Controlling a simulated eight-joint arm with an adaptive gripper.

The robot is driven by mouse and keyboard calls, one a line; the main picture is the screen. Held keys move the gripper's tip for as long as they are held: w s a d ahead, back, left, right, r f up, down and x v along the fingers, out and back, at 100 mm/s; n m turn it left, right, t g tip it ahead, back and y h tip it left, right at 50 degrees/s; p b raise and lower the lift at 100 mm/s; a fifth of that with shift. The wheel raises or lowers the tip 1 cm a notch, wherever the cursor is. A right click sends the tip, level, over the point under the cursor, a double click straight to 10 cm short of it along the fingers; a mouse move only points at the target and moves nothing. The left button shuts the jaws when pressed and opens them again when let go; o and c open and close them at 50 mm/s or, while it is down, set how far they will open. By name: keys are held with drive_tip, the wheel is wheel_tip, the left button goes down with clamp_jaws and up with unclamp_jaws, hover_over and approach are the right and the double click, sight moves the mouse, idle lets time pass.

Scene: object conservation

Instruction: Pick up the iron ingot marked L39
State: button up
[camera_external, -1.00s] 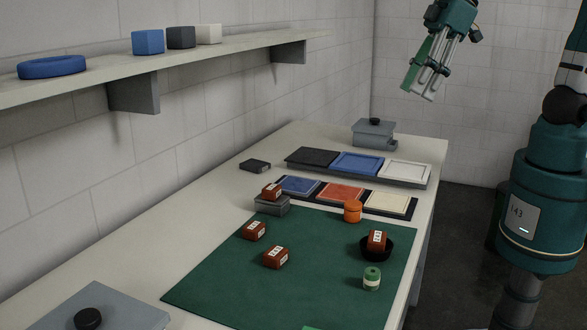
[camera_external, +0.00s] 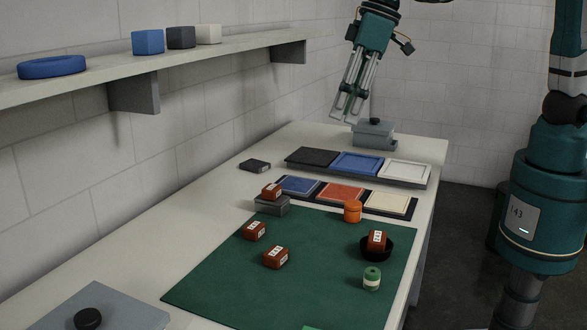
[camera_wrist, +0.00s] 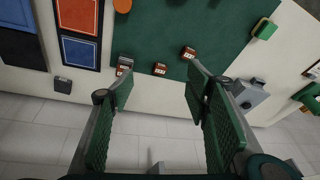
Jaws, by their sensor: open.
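Several red-brown ingots with white labels are in view, their markings too small to read. One ingot (camera_external: 271,190) sits on a grey box (camera_external: 272,206). Two more, one at the left edge (camera_external: 254,230) and one nearer the camera (camera_external: 275,257), lie by the green mat (camera_external: 215,285). Another ingot (camera_external: 377,240) stands tilted in a black bowl (camera_external: 376,254). Three ingots show in the wrist view, at left (camera_wrist: 124,65), middle (camera_wrist: 160,69) and right (camera_wrist: 188,52). My gripper (camera_external: 347,119) is open and empty, high above the table's far end. Its fingers (camera_wrist: 160,80) frame the wrist view.
An orange pot (camera_external: 352,211) and a green-and-white cylinder (camera_external: 371,279) stand near the bowl. Coloured trays (camera_external: 355,163) lie farther back, with a grey lidded box (camera_external: 373,133) behind. A shelf (camera_external: 245,44) overhangs the left wall side. Open mat lies between ingots and bowl.

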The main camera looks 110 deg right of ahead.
drive_tip(key=w+d+f+m+g, duration=0.1)
drive_tip(key=w+d+f+m, duration=0.15)
drive_tip(key=w+f, duration=0.7)
drive_tip(key=m+g, duration=0.1)
drive_tip(key=g, duration=0.1)
approach(254, 226)
drive_tip(key=shift+s+a+f+m+h, duration=0.1)
drive_tip(key=shift+a+f+m+h, duration=0.15)
drive_tip(key=shift+f, duration=0.5)
drive_tip(key=shift+d+f, duration=0.2)
drive_tip(key=shift+f, duration=1.1)
drive_tip(key=shift+f, duration=0.1)
drive_tip(key=shift+w+d+f, duration=0.15)
drive_tip(key=shift+f, duration=0.65)
drive_tip(key=shift+w+d+f, duration=0.1)
drive_tip(key=shift+f, duration=0.7)
drive_tip(key=shift+w+d+f, duration=0.15)
drive_tip(key=shift+f, duration=0.7)
